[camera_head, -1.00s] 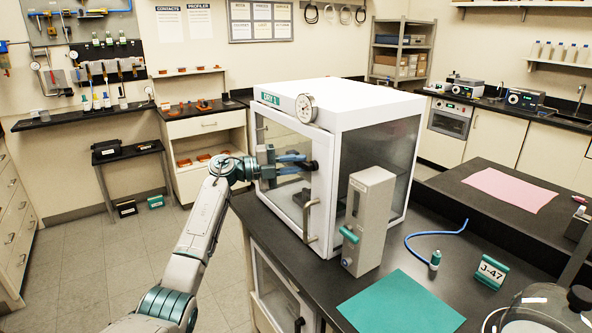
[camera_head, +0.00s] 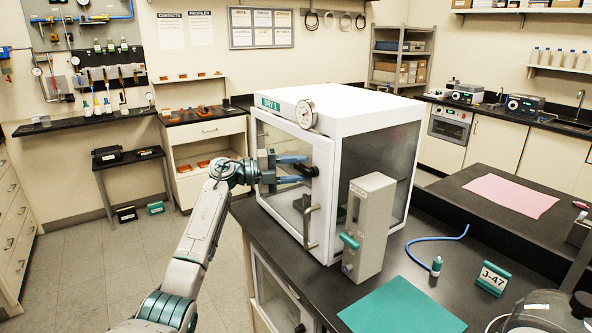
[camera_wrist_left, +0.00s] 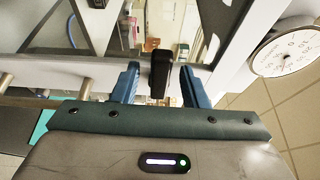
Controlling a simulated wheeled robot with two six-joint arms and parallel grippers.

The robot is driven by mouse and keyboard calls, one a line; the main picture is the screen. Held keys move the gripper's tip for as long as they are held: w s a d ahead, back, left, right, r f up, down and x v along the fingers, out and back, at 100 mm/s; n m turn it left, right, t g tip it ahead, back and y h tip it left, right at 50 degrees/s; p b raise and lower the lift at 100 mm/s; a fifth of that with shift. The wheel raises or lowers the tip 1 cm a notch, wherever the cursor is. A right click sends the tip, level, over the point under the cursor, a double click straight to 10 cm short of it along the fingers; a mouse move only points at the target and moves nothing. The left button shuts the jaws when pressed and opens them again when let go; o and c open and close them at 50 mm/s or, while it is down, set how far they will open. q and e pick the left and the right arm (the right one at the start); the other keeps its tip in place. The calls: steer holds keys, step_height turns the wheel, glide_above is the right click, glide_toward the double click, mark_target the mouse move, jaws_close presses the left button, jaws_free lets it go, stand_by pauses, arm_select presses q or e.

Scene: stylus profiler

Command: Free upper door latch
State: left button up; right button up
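The glass cabinet door (camera_head: 285,170) is shut at the front of the white enclosure (camera_head: 378,112). A black latch handle (camera_head: 312,170) sits high on the door's right frame; it also shows in the left wrist view (camera_wrist_left: 160,72). My left gripper (camera_head: 302,168) is at this latch, with its blue fingers on either side of it. In the left wrist view the fingers (camera_wrist_left: 158,70) are apart, with a visible gap between each finger and the latch. A metal door handle (camera_head: 309,222) is lower on the frame. My right gripper is not in view.
A round dial gauge (camera_head: 306,114) is on the enclosure's top front edge, above the gripper. A grey upright box (camera_head: 371,225) stands close to the right of the door. A teal mat (camera_head: 400,305) and a blue hose (camera_head: 440,237) lie on the black bench.

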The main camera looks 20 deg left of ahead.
arm_select(q)
steer(key=b+v, duration=0.4)
steer(key=v, duration=0.6)
steer(key=shift+s+a, duration=0.15)
steer(key=shift+a, duration=0.2)
stand_by(0.7)
